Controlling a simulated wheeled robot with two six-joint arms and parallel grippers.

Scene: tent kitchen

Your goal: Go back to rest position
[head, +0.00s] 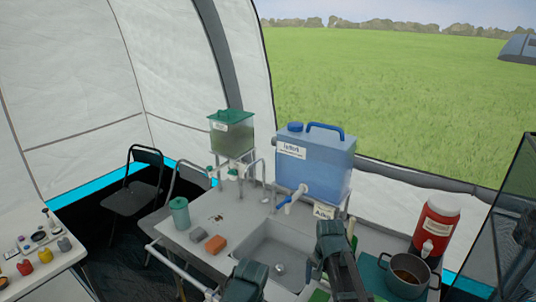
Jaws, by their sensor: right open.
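My right gripper (322,262) is over the right part of the sink counter, in front of the blue water container. Its jaws are open and I see nothing held in them. Another dark part of mine shows at the bottom edge, left of the right gripper, but no left fingers can be made out.
The sink (268,247) has a small metal item in it. The blue water container (315,160) is behind. A pot (407,280) and red drink cooler (436,225) are right.

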